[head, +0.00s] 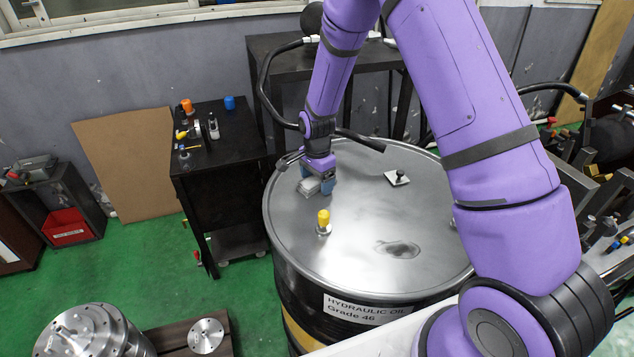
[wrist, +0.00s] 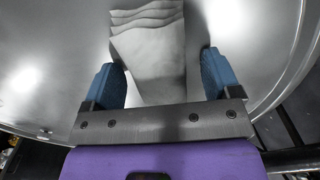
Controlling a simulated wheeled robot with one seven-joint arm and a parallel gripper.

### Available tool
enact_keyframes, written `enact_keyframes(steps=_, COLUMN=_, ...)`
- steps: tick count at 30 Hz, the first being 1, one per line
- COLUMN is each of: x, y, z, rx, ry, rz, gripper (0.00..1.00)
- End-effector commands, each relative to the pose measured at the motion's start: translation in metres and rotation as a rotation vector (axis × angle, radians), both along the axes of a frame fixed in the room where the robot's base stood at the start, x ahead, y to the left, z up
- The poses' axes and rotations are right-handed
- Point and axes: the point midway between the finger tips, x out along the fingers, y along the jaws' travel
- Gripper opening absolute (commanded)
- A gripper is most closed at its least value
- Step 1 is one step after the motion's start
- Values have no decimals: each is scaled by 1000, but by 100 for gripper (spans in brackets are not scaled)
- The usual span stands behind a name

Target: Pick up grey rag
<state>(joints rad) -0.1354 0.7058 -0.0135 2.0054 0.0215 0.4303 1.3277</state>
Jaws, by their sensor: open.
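The grey rag (head: 309,186) lies folded on top of the oil drum (head: 345,255), near its far left rim. In the wrist view the rag (wrist: 150,55) shows as a light grey stack of folded layers. My gripper (head: 320,184) is at the rag, pointing down. In the wrist view its two blue fingers (wrist: 160,75) stand open on either side of the rag, with a small gap visible on each side. I cannot tell how far the fingertips are above the drum lid.
On the drum lid stand a yellow-capped fitting (head: 323,222) and a small white square with a black knob (head: 397,177). A dark oily patch (head: 398,249) is nearer the front. A black cart (head: 225,140) with small parts stands left of the drum. A hose (head: 263,85) curves behind my wrist.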

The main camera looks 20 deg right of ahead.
Motion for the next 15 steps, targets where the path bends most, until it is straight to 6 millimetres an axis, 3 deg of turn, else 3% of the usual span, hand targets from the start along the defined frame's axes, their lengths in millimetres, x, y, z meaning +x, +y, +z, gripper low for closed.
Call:
enact_keyframes(steps=5, x=0, y=0, z=0, rx=0, ry=0, rz=0, gripper=83)
enact_keyframes(steps=8, x=0, y=0, z=0, rx=0, ry=0, rz=0, gripper=65)
enact_keyframes(steps=12, x=0, y=0, z=0, rx=0, ry=0, rz=0, gripper=32)
enact_keyframes(steps=15, x=0, y=0, z=0, rx=0, ry=0, rz=0, gripper=29)
